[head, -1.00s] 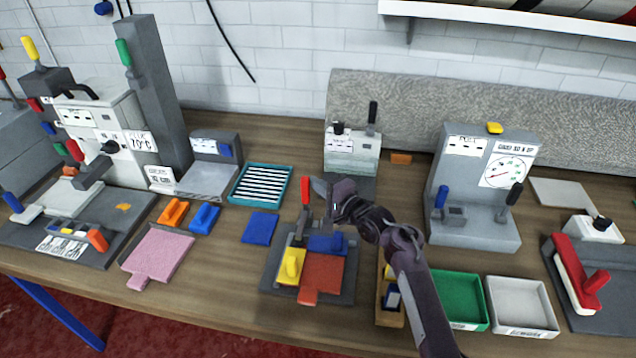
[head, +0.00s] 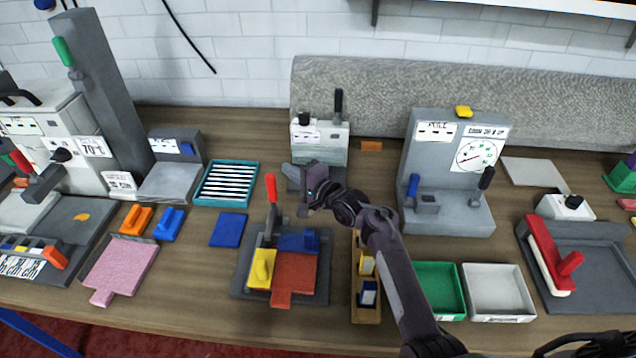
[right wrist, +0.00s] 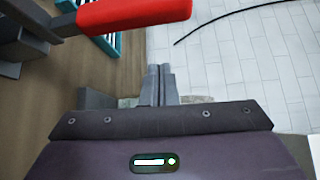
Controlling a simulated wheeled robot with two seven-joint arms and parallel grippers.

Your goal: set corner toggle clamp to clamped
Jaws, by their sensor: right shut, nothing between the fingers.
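A dark grey corner fixture (head: 322,272) lies on the bench in the middle of the head view. It holds a yellow piece (head: 262,268), a blue block (head: 298,241) and a red-brown plate (head: 294,274). The toggle clamp's red handle (head: 271,188) stands upright at the fixture's back. It crosses the top of the right wrist view (right wrist: 135,13). My right gripper (head: 292,176) is just right of the handle's top, apart from it. Its fingers (right wrist: 158,84) are shut and empty. My left gripper is out of view.
A wooden holder (head: 366,313) stands right of the fixture, under my right arm. Green (head: 438,285) and white (head: 497,290) trays are further right. A gauge stand (head: 447,205) and a small white machine (head: 320,147) stand behind. A blue pad (head: 228,230) lies left.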

